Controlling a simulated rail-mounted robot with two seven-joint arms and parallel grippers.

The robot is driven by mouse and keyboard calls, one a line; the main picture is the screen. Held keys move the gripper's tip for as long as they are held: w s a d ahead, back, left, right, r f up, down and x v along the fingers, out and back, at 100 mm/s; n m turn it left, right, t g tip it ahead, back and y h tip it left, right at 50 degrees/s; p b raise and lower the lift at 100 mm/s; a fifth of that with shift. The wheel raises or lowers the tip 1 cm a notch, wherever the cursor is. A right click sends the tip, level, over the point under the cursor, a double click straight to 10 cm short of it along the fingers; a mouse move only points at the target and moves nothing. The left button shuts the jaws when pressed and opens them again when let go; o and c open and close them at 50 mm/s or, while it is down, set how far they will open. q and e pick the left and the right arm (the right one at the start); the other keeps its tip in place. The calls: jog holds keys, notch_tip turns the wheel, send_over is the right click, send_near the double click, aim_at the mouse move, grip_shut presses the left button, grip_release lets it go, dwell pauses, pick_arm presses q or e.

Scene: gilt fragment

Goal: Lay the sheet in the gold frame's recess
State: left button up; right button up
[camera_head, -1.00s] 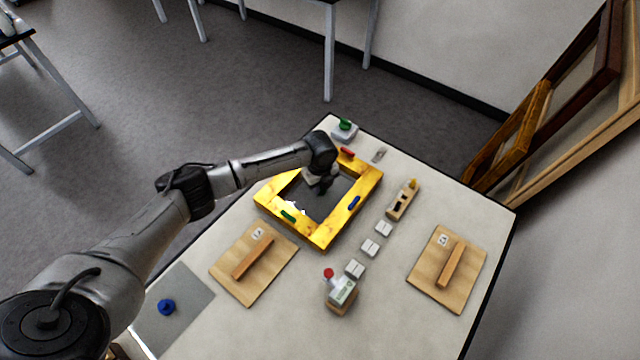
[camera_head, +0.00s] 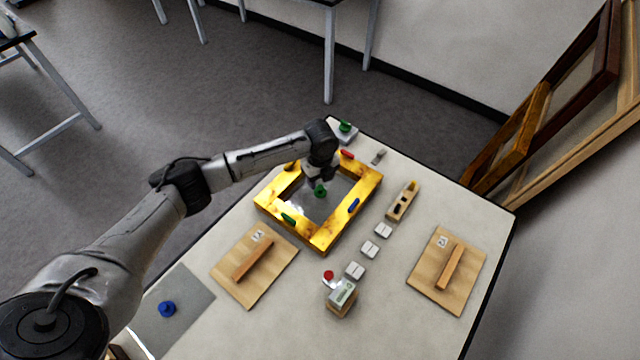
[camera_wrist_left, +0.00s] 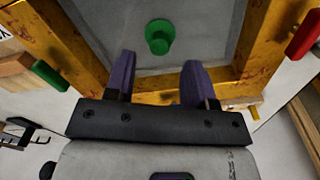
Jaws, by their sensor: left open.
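The gold frame (camera_head: 268,207) lies on the table, and its near bar shows at the left of the wrist view (camera_wrist_left: 70,45). A grey sheet (camera_head: 305,200) with a green knob (camera_head: 320,190) lies within the frame's opening. In the left wrist view the sheet (camera_wrist_left: 205,25) and its green knob (camera_wrist_left: 159,36) show inside the gold bars. My left gripper (camera_head: 318,174) is over the frame, open and empty, with its fingers (camera_wrist_left: 158,72) apart from the knob. The sheet's far part is partly hidden by the gripper. My right gripper is not in view.
Green (camera_head: 288,218), blue (camera_head: 354,204) and red (camera_head: 347,154) tabs sit on the frame. Another grey sheet (camera_head: 190,300) with a blue knob (camera_head: 167,309) lies at the near left. Two wooden boards (camera_head: 232,285) (camera_head: 425,275) and a labelled block (camera_head: 342,297) stand nearby.

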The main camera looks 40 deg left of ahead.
aim_at(321, 187)
pick_arm(q)
notch_tip(321, 187, up, 7)
jog(key=shift+r, duration=0.15)
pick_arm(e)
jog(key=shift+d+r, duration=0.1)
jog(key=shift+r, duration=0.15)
pick_arm(q)
jog(key=shift+d+p, duration=0.1)
jog(key=shift+p, duration=0.2)
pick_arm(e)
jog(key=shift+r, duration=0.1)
